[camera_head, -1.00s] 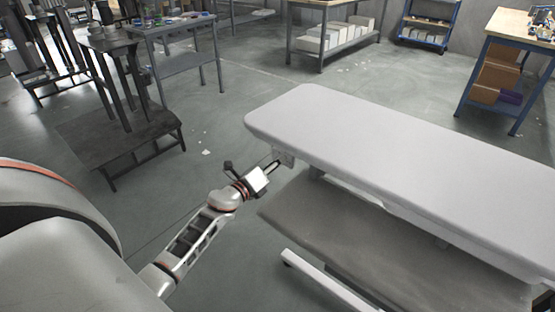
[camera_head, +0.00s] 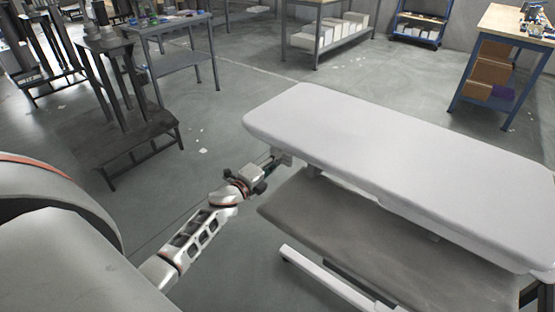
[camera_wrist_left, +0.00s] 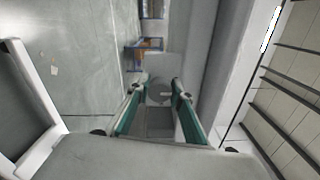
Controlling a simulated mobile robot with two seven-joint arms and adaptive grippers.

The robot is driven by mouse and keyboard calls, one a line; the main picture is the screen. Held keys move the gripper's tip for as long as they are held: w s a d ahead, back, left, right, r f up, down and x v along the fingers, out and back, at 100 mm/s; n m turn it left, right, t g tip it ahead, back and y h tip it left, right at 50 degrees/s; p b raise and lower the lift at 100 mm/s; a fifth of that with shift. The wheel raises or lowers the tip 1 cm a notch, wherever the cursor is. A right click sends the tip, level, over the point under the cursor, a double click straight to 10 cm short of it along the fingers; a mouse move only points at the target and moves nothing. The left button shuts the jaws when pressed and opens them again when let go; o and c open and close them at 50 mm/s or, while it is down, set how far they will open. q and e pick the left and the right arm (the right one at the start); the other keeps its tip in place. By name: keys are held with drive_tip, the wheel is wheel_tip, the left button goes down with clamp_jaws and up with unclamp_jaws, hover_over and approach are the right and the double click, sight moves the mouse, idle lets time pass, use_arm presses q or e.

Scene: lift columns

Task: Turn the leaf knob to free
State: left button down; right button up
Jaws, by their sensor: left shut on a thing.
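The leaf knob (camera_wrist_left: 159,89) shows in the left wrist view as a grey round piece on a light grey plate (camera_wrist_left: 160,66), between my two fingertips. My left gripper (camera_head: 278,162) is at the near left end of the white padded table (camera_head: 390,165), just under its top. It is shut on the knob, with a finger on each side in the left wrist view (camera_wrist_left: 159,84). In the head view the knob is too small and covered to make out. My right gripper is not in view.
A grey lower leaf (camera_head: 370,240) lies below the white top, over a white base bar (camera_head: 325,280). A dark stand (camera_head: 120,140) is on the left. Workbenches stand at the back. The floor left of the table is open.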

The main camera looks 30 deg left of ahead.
use_arm(q)
drive_tip(key=c, duration=1.8)
unclamp_jaws()
drive_tip(key=shift+s+a, duration=0.15)
drive_tip(key=shift+s, duration=1.85)
drive_tip(key=shift+s+a, duration=0.15)
drive_tip(key=shift+s, duration=1.85)
drive_tip(key=shift+f, duration=0.1)
